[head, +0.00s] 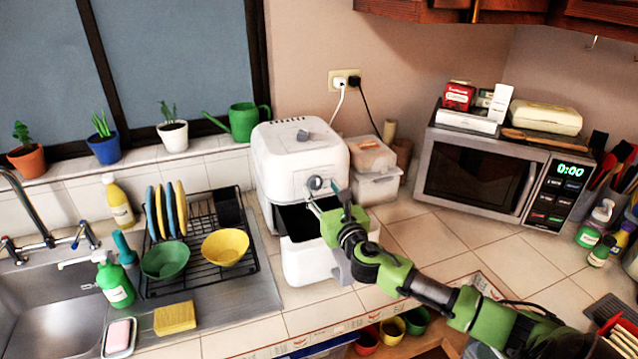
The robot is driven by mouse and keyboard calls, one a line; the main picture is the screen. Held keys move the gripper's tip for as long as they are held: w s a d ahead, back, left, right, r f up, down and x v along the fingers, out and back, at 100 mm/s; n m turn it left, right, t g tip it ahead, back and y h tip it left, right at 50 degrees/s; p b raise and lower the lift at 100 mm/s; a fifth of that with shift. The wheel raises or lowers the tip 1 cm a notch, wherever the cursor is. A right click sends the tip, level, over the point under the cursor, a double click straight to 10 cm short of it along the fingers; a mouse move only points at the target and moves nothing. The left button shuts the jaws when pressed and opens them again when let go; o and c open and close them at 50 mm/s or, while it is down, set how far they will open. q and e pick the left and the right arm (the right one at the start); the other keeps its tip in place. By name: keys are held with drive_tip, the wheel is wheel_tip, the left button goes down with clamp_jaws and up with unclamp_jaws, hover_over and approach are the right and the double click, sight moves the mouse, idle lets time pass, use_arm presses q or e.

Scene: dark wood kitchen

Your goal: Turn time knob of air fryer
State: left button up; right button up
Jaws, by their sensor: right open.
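The white air fryer (298,158) stands on the tiled counter right of the dish rack. Its basket drawer (308,262) is pulled out toward me, showing a dark inside. A round grey knob (315,183) is on the front of the body, and another grey knob (303,135) is on top. My right gripper (322,196) is open at the front knob, its fingertips close below and beside it; whether they touch it I cannot tell. My right arm reaches in from the lower right, over the right side of the drawer. My left gripper is not in view.
A dish rack (200,270) with bowls and plates stands left of the fryer, beside the sink (50,315). Plastic containers (372,170) and a microwave (480,178) stand to the right. Open counter tiles (430,238) lie before the microwave.

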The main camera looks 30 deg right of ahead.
sight(316, 184)
drive_tip(key=shift+w+d, duration=0.15)
drive_tip(key=shift+w, duration=0.75)
drive_tip(key=shift+w+d, duration=0.1)
drive_tip(key=shift+w, duration=0.15)
drive_tip(key=c, duration=1.1)
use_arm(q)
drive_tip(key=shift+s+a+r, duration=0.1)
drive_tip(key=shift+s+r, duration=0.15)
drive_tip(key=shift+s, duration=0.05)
